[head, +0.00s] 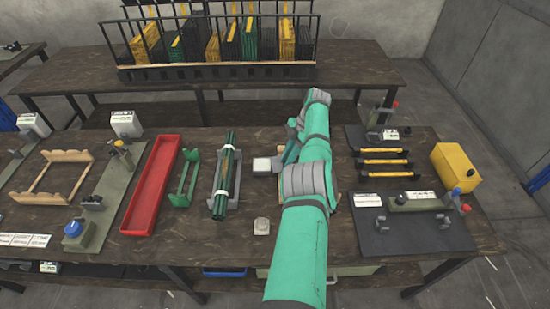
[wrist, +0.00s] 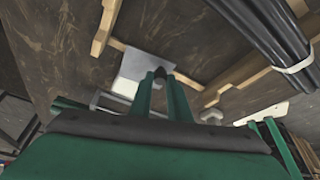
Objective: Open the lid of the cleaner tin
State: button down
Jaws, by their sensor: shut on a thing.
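A small pale box with a light top (head: 262,166), which looks like the cleaner tin, stands mid-bench just left of my arm in the head view. In the wrist view a pale grey square surface (wrist: 134,67), seemingly the tin's lid, lies right beyond my fingertips. My gripper (wrist: 158,73) is shut on a small part at the edge of that surface, seemingly the lid; the fingers cover the contact. I cannot tell how far the lid is raised. In the head view my arm hides most of the gripper.
Green rods (head: 226,175) lie in a grey cradle left of the tin. A small pale block (head: 261,226) sits in front. Dark tubes with a white band (wrist: 285,50) and wooden rack parts (wrist: 240,78) are close to my gripper. A red tray (head: 152,187) lies farther left.

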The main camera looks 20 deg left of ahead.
jog(key=shift+w+a, duration=0.1)
jog(key=shift+w, duration=0.05)
dwell(0.4)
jog(key=c, duration=1.7)
grip_release()
jog(key=shift+o, duration=0.2)
jog(key=shift+w+r, duration=0.2)
jog(key=shift+r, duration=0.3)
jog(key=v, duration=0.9)
jog(key=shift+d+r, duration=0.35)
jog(key=shift+w, duration=0.1)
